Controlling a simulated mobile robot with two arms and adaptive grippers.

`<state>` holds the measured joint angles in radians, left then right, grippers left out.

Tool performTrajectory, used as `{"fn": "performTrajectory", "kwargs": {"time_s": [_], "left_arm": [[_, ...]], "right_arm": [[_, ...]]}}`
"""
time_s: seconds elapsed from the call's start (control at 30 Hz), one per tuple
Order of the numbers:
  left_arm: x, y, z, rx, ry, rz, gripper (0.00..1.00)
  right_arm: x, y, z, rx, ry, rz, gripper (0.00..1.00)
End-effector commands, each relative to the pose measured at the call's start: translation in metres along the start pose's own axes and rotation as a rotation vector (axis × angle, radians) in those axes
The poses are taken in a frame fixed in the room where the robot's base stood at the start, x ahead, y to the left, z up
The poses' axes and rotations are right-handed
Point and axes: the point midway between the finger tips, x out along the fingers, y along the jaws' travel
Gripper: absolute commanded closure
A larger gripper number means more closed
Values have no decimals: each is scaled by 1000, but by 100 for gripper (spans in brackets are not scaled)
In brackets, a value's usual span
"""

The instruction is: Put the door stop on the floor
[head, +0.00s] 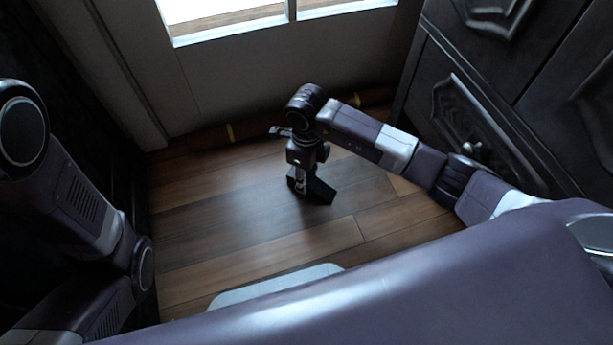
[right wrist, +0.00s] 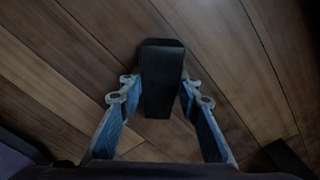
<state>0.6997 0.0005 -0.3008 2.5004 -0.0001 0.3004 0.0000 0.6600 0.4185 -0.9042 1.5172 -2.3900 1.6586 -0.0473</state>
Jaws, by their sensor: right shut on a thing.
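The door stop (head: 321,191) is a small black wedge-like block. It also shows in the right wrist view as a dark block (right wrist: 162,75) between the blue finger pads. My right gripper (head: 300,186) points down and is shut on the door stop, low over the wooden floor (head: 230,215). Whether the door stop touches the floor is hard to tell. My left arm is folded at the left edge of the head view, and its gripper is out of the picture.
A pale door with glass panes (head: 180,75) stands at the back. A dark brown roll with yellow bands (head: 215,136) lies along its foot. Dark carved cabinets (head: 470,105) stand at the right. The floor left of my right gripper is clear.

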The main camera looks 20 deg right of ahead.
Motion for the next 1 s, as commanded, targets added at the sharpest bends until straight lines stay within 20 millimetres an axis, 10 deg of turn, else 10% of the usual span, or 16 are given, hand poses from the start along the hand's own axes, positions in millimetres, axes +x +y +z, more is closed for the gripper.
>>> {"fn": "performTrajectory", "kwargs": {"time_s": [0.33, 0.37, 0.5, 1.0], "left_arm": [[0, 0, 0, 1, -1, 0, 60], [0, 0, 0, 1, -1, 0, 60], [0, 0, 0, 1, -1, 0, 60], [17, -4, 6, 1, -1, 0, 60]], "right_arm": [[-1, -1, 2, 0, -5, -2, 100], [1, 0, 0, 0, 0, 0, 66], [1, 0, 0, 0, 0, 0, 51], [-22, -1, 0, 0, -2, -1, 51]]}}
